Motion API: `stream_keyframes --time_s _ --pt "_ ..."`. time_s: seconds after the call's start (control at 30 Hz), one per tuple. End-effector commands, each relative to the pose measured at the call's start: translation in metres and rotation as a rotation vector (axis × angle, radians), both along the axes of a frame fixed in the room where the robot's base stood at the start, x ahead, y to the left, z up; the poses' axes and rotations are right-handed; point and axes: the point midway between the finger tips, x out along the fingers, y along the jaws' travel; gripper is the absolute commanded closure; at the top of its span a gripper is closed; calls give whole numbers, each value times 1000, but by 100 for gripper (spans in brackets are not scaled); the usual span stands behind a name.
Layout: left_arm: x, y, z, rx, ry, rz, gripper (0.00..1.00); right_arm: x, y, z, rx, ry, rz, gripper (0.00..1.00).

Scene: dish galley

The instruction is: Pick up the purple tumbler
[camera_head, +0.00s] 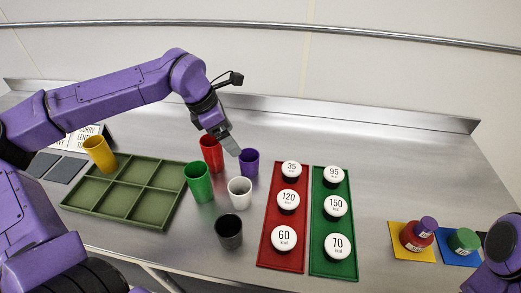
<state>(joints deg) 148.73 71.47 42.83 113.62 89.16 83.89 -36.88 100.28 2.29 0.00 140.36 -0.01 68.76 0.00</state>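The purple tumbler (249,163) stands upright on the steel counter, right of the red tumbler (211,154) and behind the white tumbler (239,190). My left gripper (234,148) points down and right, with its grey fingertips close to the purple tumbler's left rim. I cannot tell whether they touch it or how far apart the fingers are. Part of my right arm (500,255) shows at the lower right edge; its gripper cannot be made out.
A green tumbler (199,182) and a black tumbler (229,232) stand nearby. A yellow tumbler (99,153) leans at the green compartment tray (150,214). The counter behind the purple tumbler is clear.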

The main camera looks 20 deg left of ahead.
Motion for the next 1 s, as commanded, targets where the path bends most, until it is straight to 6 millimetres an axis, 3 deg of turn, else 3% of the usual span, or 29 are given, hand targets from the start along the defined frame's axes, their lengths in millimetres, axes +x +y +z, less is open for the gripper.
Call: stream_keyframes --time_s 0.13,0.7,0.97,1.0 --pt "2 -3 -9 2 2 -1 9 0 0 2 1 1 0 57" --pt "26 -44 -88 1 3 -8 9 0 0 20 1 1 0 57" --pt "28 -45 -94 0 -1 -6 9 0 0 20 1 1 0 57" --pt "28 -45 -94 0 -1 -6 19 0 0 20 1 1 0 57"
